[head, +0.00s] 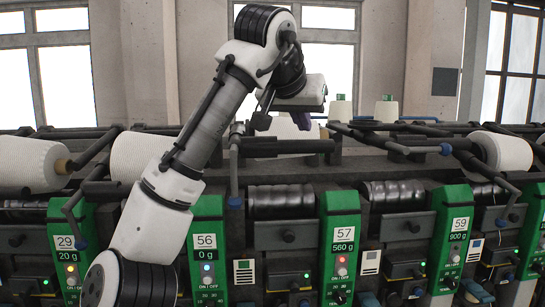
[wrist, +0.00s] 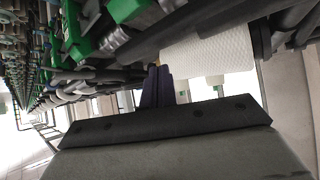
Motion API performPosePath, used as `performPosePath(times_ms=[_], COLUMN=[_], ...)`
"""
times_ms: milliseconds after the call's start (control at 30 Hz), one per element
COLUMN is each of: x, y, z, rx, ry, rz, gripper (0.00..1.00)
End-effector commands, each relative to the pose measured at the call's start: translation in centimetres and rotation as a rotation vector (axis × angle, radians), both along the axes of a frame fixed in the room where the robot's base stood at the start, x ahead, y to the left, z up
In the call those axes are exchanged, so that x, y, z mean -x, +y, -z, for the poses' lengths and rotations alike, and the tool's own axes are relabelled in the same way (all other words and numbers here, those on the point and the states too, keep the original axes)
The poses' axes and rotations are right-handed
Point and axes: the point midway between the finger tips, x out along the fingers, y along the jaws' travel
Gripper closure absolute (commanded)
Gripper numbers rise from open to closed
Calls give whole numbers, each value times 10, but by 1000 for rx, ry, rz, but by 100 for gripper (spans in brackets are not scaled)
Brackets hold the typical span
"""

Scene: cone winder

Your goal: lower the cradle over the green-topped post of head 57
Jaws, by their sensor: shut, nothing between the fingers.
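The green-topped post of head 57 (head: 340,240), marked "57" and "560 g", stands right of centre in the head view, with a red light. Behind and above it a dark bar with a blue knob (head: 445,149) reaches up and right; it seems to be the cradle, raised. A white cone (head: 288,129) shows partly behind my gripper; a large white cone (wrist: 210,55) shows in the wrist view. My gripper (head: 302,121) is shut and empty, with purple fingers pointing down above the machine. Its fingers (wrist: 157,85) appear beside the cone in the wrist view; contact is unclear.
A lever with a blue knob (head: 235,201) hangs beside head 56. White cones (head: 145,158) lie at left and another cone (head: 502,151) at right. Windows and a wall are behind.

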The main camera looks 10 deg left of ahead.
Motion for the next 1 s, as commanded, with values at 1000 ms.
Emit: performPosePath(times_ms=[1000], x=[0], y=[0], z=[38], rx=[1], ry=[2], rz=[0], gripper=[100])
